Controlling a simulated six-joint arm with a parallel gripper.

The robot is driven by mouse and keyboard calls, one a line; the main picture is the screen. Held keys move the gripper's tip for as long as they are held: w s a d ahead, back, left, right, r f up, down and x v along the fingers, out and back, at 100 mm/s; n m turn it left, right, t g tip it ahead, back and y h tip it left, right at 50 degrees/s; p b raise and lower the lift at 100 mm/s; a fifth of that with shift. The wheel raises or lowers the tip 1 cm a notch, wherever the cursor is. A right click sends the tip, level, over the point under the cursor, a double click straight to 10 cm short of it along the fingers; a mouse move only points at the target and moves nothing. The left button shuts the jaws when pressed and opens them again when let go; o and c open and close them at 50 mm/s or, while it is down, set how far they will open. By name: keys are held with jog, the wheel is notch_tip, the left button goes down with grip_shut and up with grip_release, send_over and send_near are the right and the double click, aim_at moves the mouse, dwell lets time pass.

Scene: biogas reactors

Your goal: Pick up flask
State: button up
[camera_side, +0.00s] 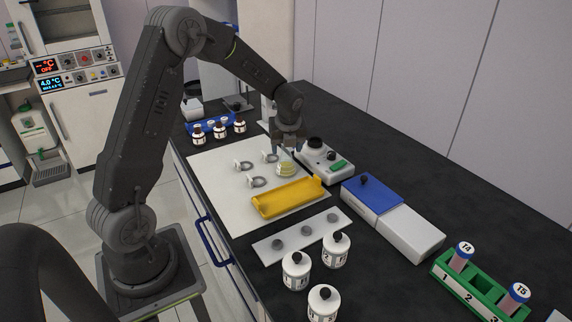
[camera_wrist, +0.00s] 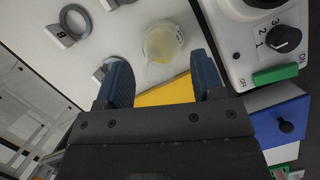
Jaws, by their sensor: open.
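The flask (camera_wrist: 162,43) is a small clear vessel with yellow contents. It stands on the white mat, ahead of my gripper in the wrist view. In the side view the flask (camera_side: 286,169) shows just below my gripper (camera_side: 286,151), beside the yellow tray. The flask lies beyond the fingertips in the wrist view. Whether the fingers are level with it I cannot tell.
A white device with a dial (camera_side: 318,158) stands close to the right of the flask. The yellow tray (camera_side: 289,198) lies in front. Several grey ring holders (camera_side: 257,182) sit on the mat (camera_side: 215,173) to the left. A blue-lidded box (camera_side: 372,193) is farther right.

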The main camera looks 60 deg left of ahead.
jog(key=shift+x, duration=0.85)
jog(key=shift+c, duration=0.2)
grip_shut()
